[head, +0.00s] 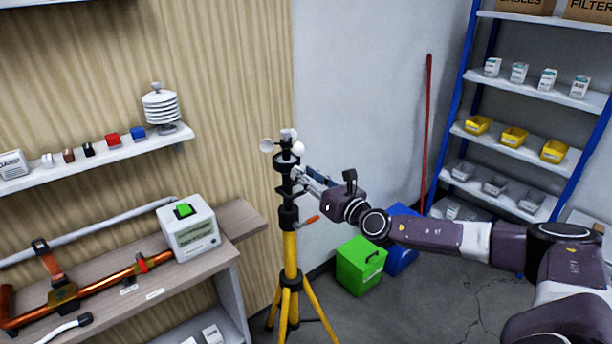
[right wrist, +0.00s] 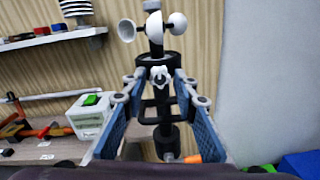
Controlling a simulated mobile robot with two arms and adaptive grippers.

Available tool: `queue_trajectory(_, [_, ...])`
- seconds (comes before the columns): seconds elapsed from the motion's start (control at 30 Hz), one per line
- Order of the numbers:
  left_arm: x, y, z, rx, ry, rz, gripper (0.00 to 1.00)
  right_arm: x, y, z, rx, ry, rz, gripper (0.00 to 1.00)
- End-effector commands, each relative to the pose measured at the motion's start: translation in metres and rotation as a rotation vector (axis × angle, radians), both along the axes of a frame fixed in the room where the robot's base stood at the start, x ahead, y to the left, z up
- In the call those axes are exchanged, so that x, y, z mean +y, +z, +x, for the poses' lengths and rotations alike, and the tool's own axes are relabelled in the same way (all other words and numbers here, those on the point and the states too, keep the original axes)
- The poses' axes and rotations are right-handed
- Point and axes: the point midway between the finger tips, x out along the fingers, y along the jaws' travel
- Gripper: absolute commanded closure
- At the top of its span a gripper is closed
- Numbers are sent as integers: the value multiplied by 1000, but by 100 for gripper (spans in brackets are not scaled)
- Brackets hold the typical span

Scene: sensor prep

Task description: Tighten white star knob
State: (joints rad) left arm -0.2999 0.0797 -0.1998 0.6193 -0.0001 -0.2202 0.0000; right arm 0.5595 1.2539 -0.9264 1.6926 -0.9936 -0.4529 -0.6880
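The white star knob (right wrist: 160,76) is on the front of the black mast clamp, below the cup anemometer (right wrist: 152,25), in the right wrist view. The mast stands on a yellow tripod (head: 291,270) in the head view. My right gripper (right wrist: 159,92) is open, with one blue-padded finger on each side of the knob. The fingertips look close to the knob, but I cannot tell whether they touch it. In the head view my right gripper (head: 304,179) reaches the mast from the right. My left gripper is not in view.
An orange handle (head: 306,220) sticks out from the mast below my gripper. A bench with a white box (head: 188,228) is on the left. A green bin (head: 360,266) and a blue bin (head: 402,241) stand on the floor behind my arm. Shelving is at the right.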

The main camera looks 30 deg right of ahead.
Motion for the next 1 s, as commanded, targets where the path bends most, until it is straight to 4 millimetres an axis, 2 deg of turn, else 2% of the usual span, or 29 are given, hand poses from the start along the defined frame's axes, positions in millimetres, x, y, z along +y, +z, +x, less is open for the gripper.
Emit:
queue_trajectory(0.03, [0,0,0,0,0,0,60,0,0,0,0,0,0,81])
queue_trajectory(0.2, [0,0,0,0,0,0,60,0,0,0,0,0,0,100])
queue_trajectory(0.57, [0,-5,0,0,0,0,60,0,-1,0,3,-1,45,100])
queue_trajectory(0.77, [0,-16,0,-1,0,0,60,0,-3,0,12,1,161,100])
queue_trajectory(1.0, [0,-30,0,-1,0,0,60,0,-2,0,28,0,375,100])
